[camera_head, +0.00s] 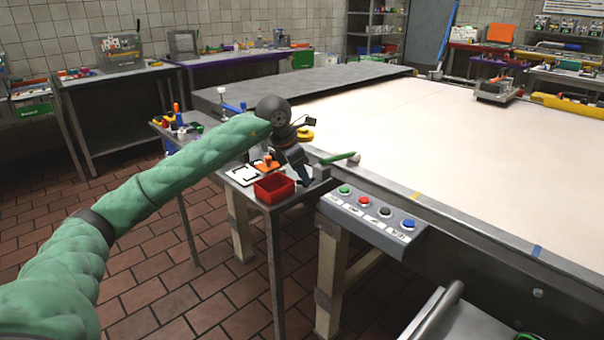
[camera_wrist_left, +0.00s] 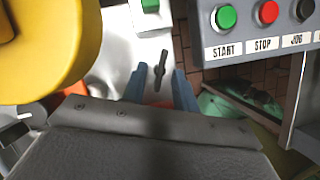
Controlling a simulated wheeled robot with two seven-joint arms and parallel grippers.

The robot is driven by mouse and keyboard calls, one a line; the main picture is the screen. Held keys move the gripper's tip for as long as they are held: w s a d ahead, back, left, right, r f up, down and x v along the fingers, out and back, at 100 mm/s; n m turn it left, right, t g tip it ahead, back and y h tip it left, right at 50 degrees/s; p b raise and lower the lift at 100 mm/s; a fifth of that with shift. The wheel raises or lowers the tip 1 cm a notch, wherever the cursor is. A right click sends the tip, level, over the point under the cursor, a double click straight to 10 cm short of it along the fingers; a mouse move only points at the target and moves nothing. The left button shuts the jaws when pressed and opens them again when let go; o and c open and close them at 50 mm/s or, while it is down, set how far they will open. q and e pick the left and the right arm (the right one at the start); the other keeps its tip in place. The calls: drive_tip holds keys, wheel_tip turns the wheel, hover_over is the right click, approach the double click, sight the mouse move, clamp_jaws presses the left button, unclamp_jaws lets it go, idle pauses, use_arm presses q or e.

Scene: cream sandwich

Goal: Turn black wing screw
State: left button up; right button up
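The black wing screw (camera_wrist_left: 161,66) shows in the left wrist view as a small dark upright piece against a pale metal surface. My left gripper (camera_wrist_left: 158,82) has its two blue fingers apart, one on each side of the screw's line. I see a gap on both sides, and cannot tell how deep the screw sits between the fingers. In the head view my left gripper (camera_head: 306,178) points down at the edge of the small table, beside the control panel (camera_head: 372,222). The screw cannot be made out there. My right gripper is out of view.
A red bin (camera_head: 274,188) and a white board (camera_head: 243,175) lie close by the left gripper. A green-handled tool (camera_head: 338,158) lies just right of it. A yellow round part (camera_wrist_left: 38,48) fills the wrist view's upper left. The large pale table (camera_head: 450,150) is mostly clear.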

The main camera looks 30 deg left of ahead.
use_arm(q)
drive_tip(key=v, duration=0.7)
drive_tip(key=shift+r+b, duration=0.3)
drive_tip(key=shift+r, duration=0.05)
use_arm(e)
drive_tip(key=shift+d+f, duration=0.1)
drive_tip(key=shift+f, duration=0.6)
use_arm(q)
drive_tip(key=shift+s+a, duration=0.1)
